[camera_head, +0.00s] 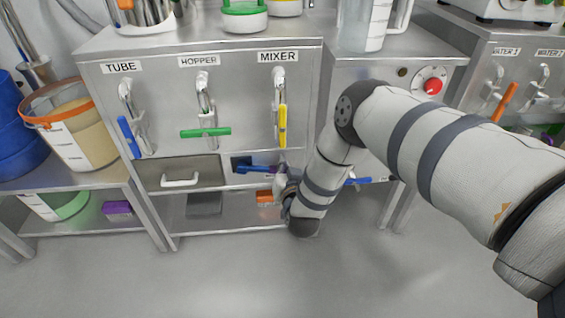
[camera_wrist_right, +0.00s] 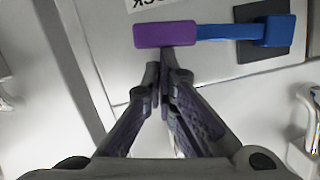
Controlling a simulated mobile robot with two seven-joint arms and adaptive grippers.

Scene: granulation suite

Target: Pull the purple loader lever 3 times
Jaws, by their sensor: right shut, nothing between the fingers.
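The loader lever is a blue arm with a purple handle (camera_wrist_right: 164,35). In the right wrist view it lies sideways, its blue arm (camera_wrist_right: 226,32) running to a dark mount on the right. In the head view the blue arm (camera_head: 252,168) shows low on the steel cabinet, and its purple end is largely hidden by my gripper. My right gripper (camera_wrist_right: 166,70) is shut and empty. Its fingertips are right at the lower edge of the purple handle; I cannot tell if they touch it. In the head view the right gripper (camera_head: 282,184) is partly hidden by its wrist. My left gripper is out of view.
Above are the TUBE lever (camera_head: 128,137), green HOPPER lever (camera_head: 206,133) and yellow MIXER lever (camera_head: 283,125). An orange block (camera_head: 265,197) lies on the shelf below. The floor in front is clear.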

